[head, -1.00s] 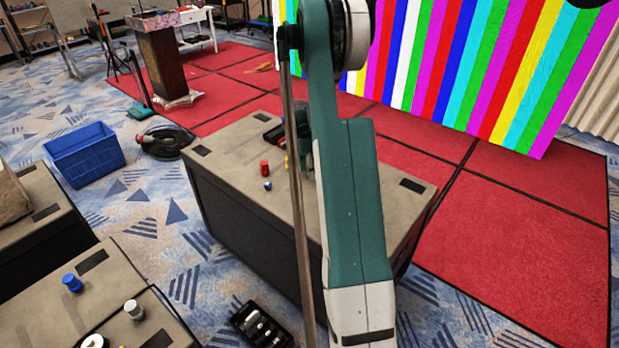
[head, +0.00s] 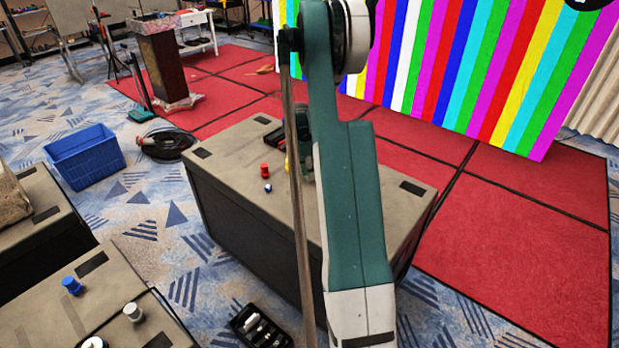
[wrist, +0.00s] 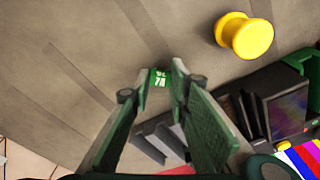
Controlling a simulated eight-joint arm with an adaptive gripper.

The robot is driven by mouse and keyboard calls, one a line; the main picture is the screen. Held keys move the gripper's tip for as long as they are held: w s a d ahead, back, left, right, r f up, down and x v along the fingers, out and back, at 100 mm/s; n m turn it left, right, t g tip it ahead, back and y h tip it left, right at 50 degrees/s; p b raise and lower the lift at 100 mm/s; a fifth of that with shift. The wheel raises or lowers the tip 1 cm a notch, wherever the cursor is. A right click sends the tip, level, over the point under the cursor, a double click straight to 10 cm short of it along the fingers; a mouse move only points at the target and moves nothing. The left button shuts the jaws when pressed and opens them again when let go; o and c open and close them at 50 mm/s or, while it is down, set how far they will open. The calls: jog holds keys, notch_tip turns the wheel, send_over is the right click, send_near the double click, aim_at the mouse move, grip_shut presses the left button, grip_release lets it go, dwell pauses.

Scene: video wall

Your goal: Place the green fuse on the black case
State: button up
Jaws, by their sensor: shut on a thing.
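The green fuse (wrist: 159,78), with pale markings, is small between my fingertips in the wrist view. My gripper (wrist: 160,92) is shut on it, above a grey-brown top. In the head view my gripper and the green fuse are hidden behind my arm. A large black case (head: 240,225) with dark sides and a grey-brown top stands in the middle of the head view. I cannot tell whether the fuse touches the surface below.
A yellow knob-like piece (wrist: 247,36) stands close by on the right in the wrist view, near a black device with a coloured screen (wrist: 290,108). A blue crate (head: 85,156) stands on the floor.

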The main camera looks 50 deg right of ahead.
jog(key=shift+r, duration=0.15)
notch_tip(320, 180, up, 10)
jog(key=p, duration=0.2)
dwell(0.4)
jog(key=shift+f, duration=0.2)
dwell(0.6)
